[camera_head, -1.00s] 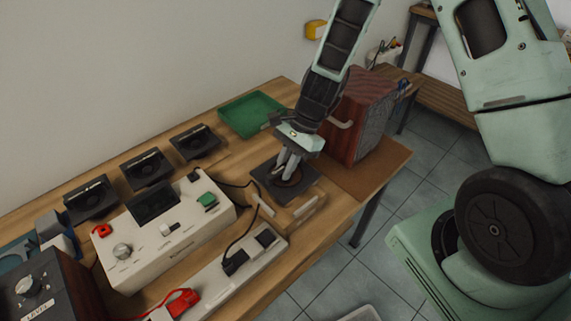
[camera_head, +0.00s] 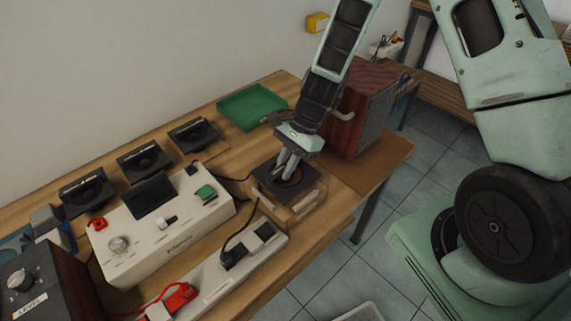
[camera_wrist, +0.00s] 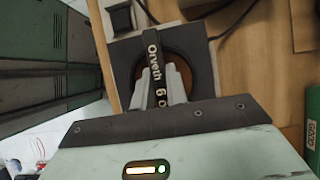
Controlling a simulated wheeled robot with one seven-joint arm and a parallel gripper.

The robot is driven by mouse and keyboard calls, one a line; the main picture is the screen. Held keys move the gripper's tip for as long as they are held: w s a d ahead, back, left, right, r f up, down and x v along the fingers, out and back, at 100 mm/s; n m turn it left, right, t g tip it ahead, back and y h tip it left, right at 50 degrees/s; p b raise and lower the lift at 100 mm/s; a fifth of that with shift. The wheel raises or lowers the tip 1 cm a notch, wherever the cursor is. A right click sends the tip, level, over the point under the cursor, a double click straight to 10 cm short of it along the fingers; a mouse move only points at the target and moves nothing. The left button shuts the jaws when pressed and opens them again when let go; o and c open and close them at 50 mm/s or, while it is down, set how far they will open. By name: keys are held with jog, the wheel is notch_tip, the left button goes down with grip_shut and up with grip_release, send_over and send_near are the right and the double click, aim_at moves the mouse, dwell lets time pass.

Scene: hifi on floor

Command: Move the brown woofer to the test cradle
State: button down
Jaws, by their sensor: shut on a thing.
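The brown woofer (camera_head: 268,184) is a dark square plate with a round brown cone. It also shows in the wrist view (camera_wrist: 125,72), where a dark bar lettered "Orveth" crosses the cone. My gripper (camera_head: 287,172) points down and is shut on this bar; its fingers also show in the wrist view (camera_wrist: 163,90). The test cradle (camera_head: 296,215) appears to be the wooden stand with pale side rails directly under the woofer. The woofer looks roughly level at the cradle, between the rails. I cannot tell whether it is fully seated.
A white control box (camera_head: 160,232) with a green button and cables stands left of the cradle. A power strip (camera_head: 215,280) lies in front. Several black speakers (camera_head: 142,158) line the back. A green tray (camera_head: 250,105) and a wooden speaker cabinet (camera_head: 362,105) stand behind the cradle.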

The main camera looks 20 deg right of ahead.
jog(key=shift+f+b, duration=1.15)
jog(key=shift+f, duration=0.5)
jog(key=c, duration=1.3)
grip_release()
jog(key=shift+r, duration=0.1)
jog(key=v, duration=1.7)
jog(key=shift+w+r, duration=0.1)
jog(key=shift+r, duration=0.05)
notch_tip(320, 180, up, 8)
jog(key=p, duration=0.7)
